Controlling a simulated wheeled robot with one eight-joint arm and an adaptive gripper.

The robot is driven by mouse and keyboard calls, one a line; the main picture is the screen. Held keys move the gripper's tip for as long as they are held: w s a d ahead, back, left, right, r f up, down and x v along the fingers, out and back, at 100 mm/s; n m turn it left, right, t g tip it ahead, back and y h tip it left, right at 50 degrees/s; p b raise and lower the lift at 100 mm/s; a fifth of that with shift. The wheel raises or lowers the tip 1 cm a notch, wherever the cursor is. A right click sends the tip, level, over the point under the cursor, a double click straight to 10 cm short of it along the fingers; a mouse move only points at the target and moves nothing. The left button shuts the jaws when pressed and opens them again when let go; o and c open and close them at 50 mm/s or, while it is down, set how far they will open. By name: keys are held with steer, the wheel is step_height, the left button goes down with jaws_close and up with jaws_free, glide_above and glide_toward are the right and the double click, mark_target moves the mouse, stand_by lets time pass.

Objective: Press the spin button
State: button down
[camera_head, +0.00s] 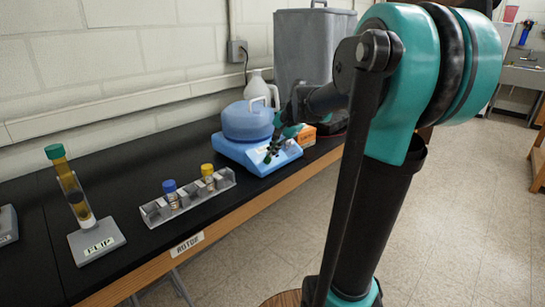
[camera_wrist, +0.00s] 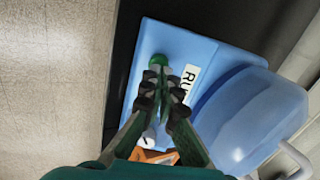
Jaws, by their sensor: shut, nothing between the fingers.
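A blue centrifuge-like machine (camera_head: 232,151) with a rounded blue lid (camera_head: 247,121) stands on the black bench. In the wrist view its blue front panel (camera_wrist: 185,42) carries a green button (camera_wrist: 158,60) and a white label (camera_wrist: 190,78) that reads "RU", the rest hidden. No label reading "spin" shows. My gripper (camera_wrist: 161,74) is shut and empty, its fingertips over the panel beside the green button. I cannot tell whether they touch it. In the head view my gripper (camera_head: 269,157) reaches down to the front panel, partly covering it.
A rack (camera_head: 205,197) holds vials with blue and yellow caps. A green-capped tube stands on a stand marked FLIP (camera_head: 97,241). A grey bin (camera_head: 312,45) and white jug (camera_head: 258,88) are behind the machine; an orange box (camera_head: 306,135) is right of it. Open floor lies right.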

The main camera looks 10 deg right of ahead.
steer(key=v, duration=1.1)
steer(key=shift+d+r, duration=0.1)
steer(key=s+f+n+h, duration=0.1)
steer(key=s+f+n, duration=0.4)
steer(key=s+f, duration=0.5)
steer(key=s+f+n+h, duration=0.2)
steer(key=s+f+n, duration=0.2)
steer(key=s+f, duration=0.7)
step_height(320, 180, down, 8)
steer(key=shift+d+f+n+h, duration=0.1)
steer(key=shift+d+n+h, duration=0.2)
steer(key=shift+n, duration=0.1)
stand_by(3.9)
